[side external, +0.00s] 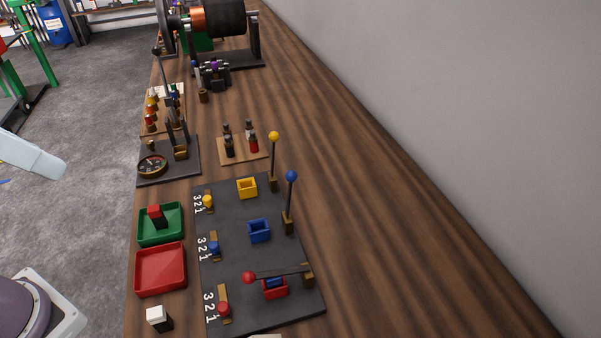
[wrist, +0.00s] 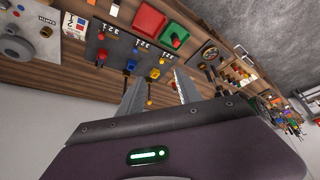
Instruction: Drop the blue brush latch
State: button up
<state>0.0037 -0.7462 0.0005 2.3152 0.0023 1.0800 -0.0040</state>
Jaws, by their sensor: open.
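The blue brush latch (side external: 289,200) stands upright at the right edge of the dark board (side external: 230,257), its blue ball on top. The open blue holder (side external: 259,231) beside it looks empty. The yellow latch (side external: 273,160) also stands upright, by the yellow holder (side external: 247,188). The red latch (side external: 275,275) lies lowered across the red holder (side external: 274,291), which has something blue in it. In the wrist view my gripper (wrist: 155,88) is open and empty, its fingers pointing toward the board. A yellow ball (wrist: 150,103) shows between them. I cannot pick out the blue ball there.
A green tray (side external: 178,236) holding a red-and-black block (side external: 156,217), an empty red tray (side external: 161,269) and a white-and-black block (side external: 158,318) line the left edge. A gauge panel (side external: 182,170) and a small bottle stand (side external: 242,150) lie beyond. The bench's right side is clear.

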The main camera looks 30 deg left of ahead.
jog(key=w+d+f+n+g+h, duration=0.1)
jog(key=d+n+g+h, duration=0.15)
jog(key=d, duration=0.25)
jog(key=w+d+n+g+h, duration=0.2)
jog(key=d+g+h, duration=0.1)
jog(key=d, duration=0.3)
jog(key=n+t+h, duration=0.4)
jog(key=n+h, duration=0.8)
jog(key=n, duration=0.8)
send_over(289, 195)
jog(key=w+v, duration=0.1)
jog(key=v, duration=0.3)
notch_tip(289, 195, down, 16)
jog(key=m, duration=0.2)
jog(key=x, duration=0.7)
jog(key=shift+d, duration=0.2)
jog(key=shift+s+r+n, duration=0.1)
jog(key=shift+s+n, duration=0.05)
jog(key=shift+n, duration=0.1)
grip_shut()
